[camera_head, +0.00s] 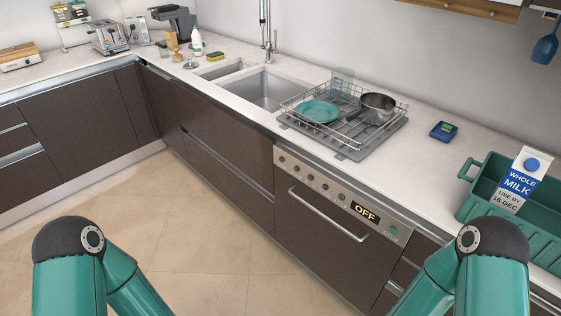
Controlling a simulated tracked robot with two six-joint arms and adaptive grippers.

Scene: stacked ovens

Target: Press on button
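A dark brown built-in appliance (322,240) with a long metal handle sits under the counter. Its grey control panel (333,190) carries a row of several knobs and a small black display (365,213) that reads "OFF". A small green button (393,230) is right of the display, near the panel's right end. Links of my two teal arms show at the bottom left and bottom right. Neither gripper is in view. Nothing touches the panel or covers the button.
The light counter (410,155) above holds a dish rack (345,115) with a plate and pot, and a small blue box (443,131). A green crate (480,207) with a milk carton (523,180) stands at right. The tiled floor (215,235) before the appliance is clear.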

